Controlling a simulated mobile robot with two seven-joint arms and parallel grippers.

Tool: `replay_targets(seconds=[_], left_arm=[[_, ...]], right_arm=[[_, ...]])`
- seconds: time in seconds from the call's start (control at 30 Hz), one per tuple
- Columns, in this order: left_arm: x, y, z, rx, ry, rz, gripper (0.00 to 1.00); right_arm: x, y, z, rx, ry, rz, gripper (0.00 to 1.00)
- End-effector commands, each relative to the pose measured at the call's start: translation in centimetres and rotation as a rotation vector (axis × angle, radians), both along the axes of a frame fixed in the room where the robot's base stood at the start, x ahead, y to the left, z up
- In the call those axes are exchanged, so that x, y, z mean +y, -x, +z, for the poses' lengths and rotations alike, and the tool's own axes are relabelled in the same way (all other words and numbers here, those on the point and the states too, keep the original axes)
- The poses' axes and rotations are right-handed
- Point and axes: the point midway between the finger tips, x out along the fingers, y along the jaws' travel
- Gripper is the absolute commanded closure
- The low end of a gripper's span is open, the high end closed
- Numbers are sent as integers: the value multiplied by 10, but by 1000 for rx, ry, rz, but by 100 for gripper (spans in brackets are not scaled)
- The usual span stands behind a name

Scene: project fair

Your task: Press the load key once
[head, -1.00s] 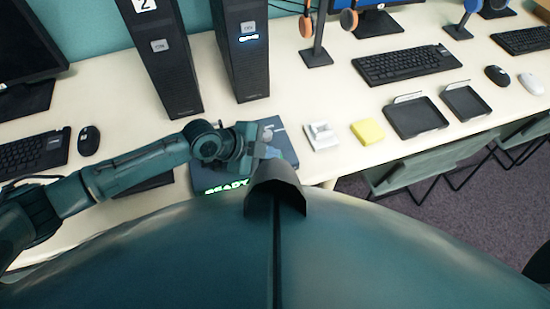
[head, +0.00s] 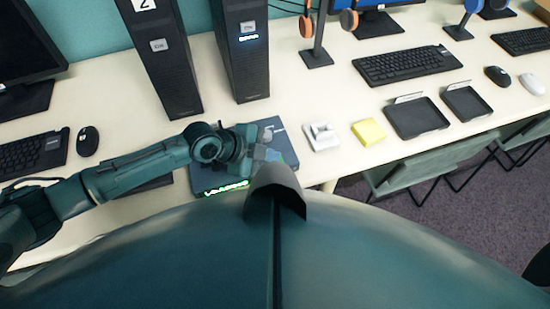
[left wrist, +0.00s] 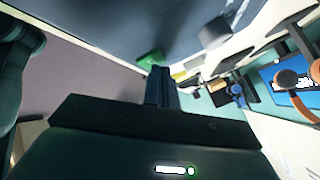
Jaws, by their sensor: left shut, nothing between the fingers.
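A dark blue device (head: 278,131) lies on the desk, with a lit green display (head: 224,189) on its front edge; the text looks like "LOADING". My left gripper (head: 262,154) is over the device and covers part of its top. In the left wrist view, the shut, empty left fingers (left wrist: 160,72) are close to a green key (left wrist: 150,60) on the device. I cannot tell whether they touch it. A grey key (left wrist: 214,33) stands farther right on the same face. No key label is readable. My right gripper is not in view.
Two black towers (head: 167,65) (head: 242,50) stand behind the device; the right one shows a blue light bar. A white block (head: 321,136), a yellow block (head: 369,132) and black trays (head: 416,118) lie to the right. A mouse (head: 88,141) is at left.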

Motion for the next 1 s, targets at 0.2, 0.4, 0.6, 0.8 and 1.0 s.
replay_targets(seconds=[0.2,0.4,0.6,0.8,1.0], left_arm=[[0,0,0,1,-1,0,100],[0,0,5,1,-1,0,100],[0,0,16,0,0,0,100],[0,0,17,0,0,0,100],[0,0,18,0,0,0,100]], right_arm=[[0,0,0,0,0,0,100],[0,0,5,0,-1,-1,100],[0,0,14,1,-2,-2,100],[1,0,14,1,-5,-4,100],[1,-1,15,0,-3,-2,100]])
